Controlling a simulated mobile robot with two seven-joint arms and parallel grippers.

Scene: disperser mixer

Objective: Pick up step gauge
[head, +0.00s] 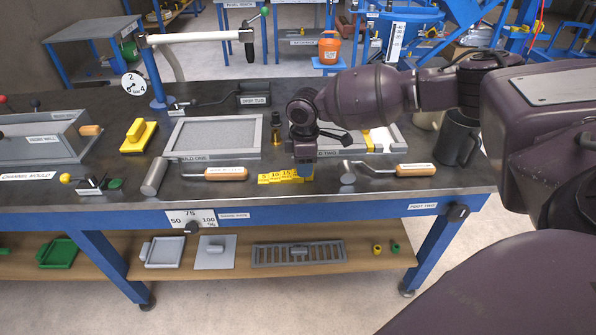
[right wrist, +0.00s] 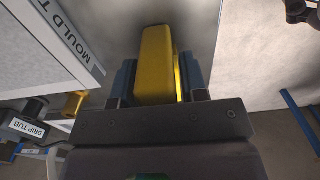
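The step gauge (head: 280,175) is a yellow stepped block with numbers on its steps. It lies at the front edge of the dark bench top, between two wooden-handled tools. My right gripper (head: 304,172) points down at its right end. In the right wrist view the yellow gauge (right wrist: 155,65) stands between the two blue fingers of the right gripper (right wrist: 156,85), one on each side and very near it. Whether both fingers press on it cannot be told. The gripper hides the gauge's right end in the head view. My left gripper is not in view.
Tools with wooden handles lie left (head: 225,173) and right (head: 402,170) of the gauge. A grey mould frame (head: 172,152) lies behind, with a small brass piece (head: 276,130) beside it. A dark mug (head: 458,138) stands at the right. A lower shelf (head: 210,262) holds trays.

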